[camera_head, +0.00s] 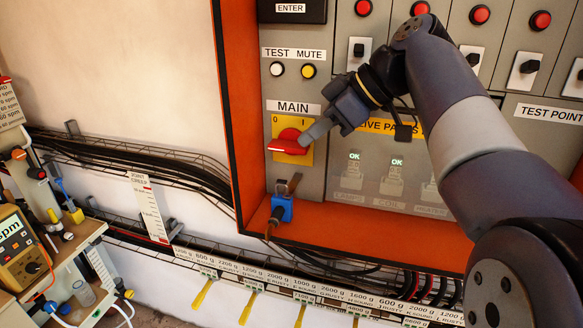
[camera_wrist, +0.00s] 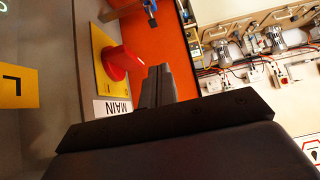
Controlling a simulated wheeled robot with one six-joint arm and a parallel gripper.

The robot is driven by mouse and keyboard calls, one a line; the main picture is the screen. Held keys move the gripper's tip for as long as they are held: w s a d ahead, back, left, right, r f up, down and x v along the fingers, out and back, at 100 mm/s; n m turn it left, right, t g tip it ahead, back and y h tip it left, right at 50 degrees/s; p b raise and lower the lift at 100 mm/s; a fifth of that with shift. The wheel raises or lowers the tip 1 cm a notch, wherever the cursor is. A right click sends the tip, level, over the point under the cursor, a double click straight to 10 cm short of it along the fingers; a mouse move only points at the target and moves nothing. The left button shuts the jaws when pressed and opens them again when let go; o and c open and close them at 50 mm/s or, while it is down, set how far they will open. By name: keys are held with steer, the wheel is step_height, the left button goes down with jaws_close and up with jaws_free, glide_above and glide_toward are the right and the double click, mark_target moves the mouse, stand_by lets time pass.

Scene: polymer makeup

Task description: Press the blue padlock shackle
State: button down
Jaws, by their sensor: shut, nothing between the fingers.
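The blue padlock (camera_head: 281,209) hangs low at the left of the grey panel, below the MAIN switch, in the head view. A brown piece (camera_head: 290,185) stands up from it; I cannot clearly make out the shackle. A small blue thing at the top edge of the wrist view (camera_wrist: 151,18) appears to be the same padlock. My gripper (camera_head: 308,137) is shut and empty, above and slightly right of the padlock and apart from it. Its fingertips, also in the wrist view (camera_wrist: 157,75), are beside the red MAIN knob (camera_head: 288,143); I cannot tell whether they touch it.
The knob sits on a yellow plate (camera_head: 278,125). The orange cabinet frame (camera_head: 236,110) runs left of and below the panel. Black cables (camera_head: 110,157) in a wire tray run along the wall. A crowded cart (camera_head: 60,270) stands at the left.

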steer(key=x, duration=0.6)
steer(key=shift+s+p, duration=0.1)
steer(key=shift+p, duration=0.25)
steer(key=shift+d+f, duration=0.2)
steer(key=shift+f, duration=1.6)
steer(key=shift+f, duration=0.1)
step_height(320, 180, down, 2)
steer(key=shift+b, duration=1.1)
